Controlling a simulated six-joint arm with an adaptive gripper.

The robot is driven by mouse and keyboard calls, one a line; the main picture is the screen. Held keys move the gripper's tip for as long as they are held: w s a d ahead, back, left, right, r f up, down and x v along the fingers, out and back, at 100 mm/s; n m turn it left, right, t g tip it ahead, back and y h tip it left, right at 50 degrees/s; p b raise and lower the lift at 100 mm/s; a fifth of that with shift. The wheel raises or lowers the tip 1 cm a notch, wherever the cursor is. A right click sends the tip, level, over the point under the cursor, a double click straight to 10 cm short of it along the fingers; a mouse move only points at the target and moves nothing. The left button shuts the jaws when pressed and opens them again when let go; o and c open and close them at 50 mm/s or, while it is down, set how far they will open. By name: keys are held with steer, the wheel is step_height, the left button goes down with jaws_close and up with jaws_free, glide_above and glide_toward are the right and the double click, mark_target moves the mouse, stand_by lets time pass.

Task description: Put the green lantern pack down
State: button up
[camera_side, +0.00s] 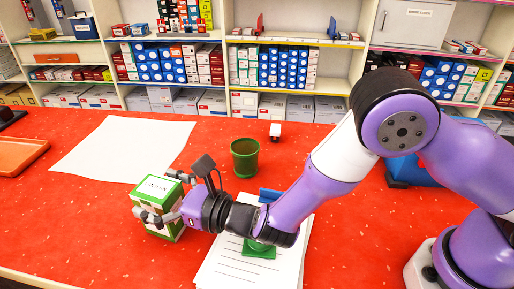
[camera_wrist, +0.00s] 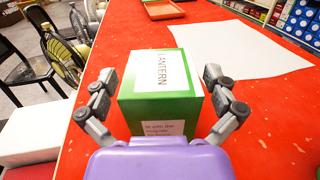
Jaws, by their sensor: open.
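The green lantern pack (camera_side: 160,190) is a green and white box with a "LANTERN" label on top. It stands upright on the red table near its front edge, in the left half of the side view. In the wrist view the pack (camera_wrist: 160,85) sits between the fingers of my gripper (camera_wrist: 162,100), with a gap showing on each side. My gripper (camera_side: 160,208) is open around the pack, reaching in from the right. The lower part of the pack is partly hidden by my fingers in the side view.
A white sheet (camera_side: 125,148) lies behind the pack. A green cup (camera_side: 245,158) stands to the right, with papers (camera_side: 225,270) and a green stamp-like object (camera_side: 259,249) in front. An orange tray (camera_side: 18,155) is at far left. Stocked shelves line the back.

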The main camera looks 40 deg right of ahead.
mark_target(174, 199)
steer(key=shift+f+v, duration=0.2)
steer(key=shift+v, duration=1.65)
steer(key=shift+s+d+r, duration=0.1)
steer(key=shift+s+d, duration=0.2)
steer(key=shift+s, duration=0.2)
step_height(174, 199, up, 7)
steer(key=w+d+r+m+g+h, duration=0.1)
steer(key=d+r+m+g+h, duration=0.25)
steer(key=d+m+h, duration=1.15)
steer(key=s+d+m+g+y, duration=0.2)
steer(key=s+d+m, duration=0.4)
steer(key=m, duration=0.7)
steer(key=s+d+m+g+y, duration=0.3)
steer(key=s+d+m, duration=0.3)
steer(key=s+m, duration=0.5)
steer(key=m+g, duration=0.1)
steer(key=m, duration=0.2)
steer(key=shift+d+m, duration=0.3)
steer(key=shift+d, duration=0.1)
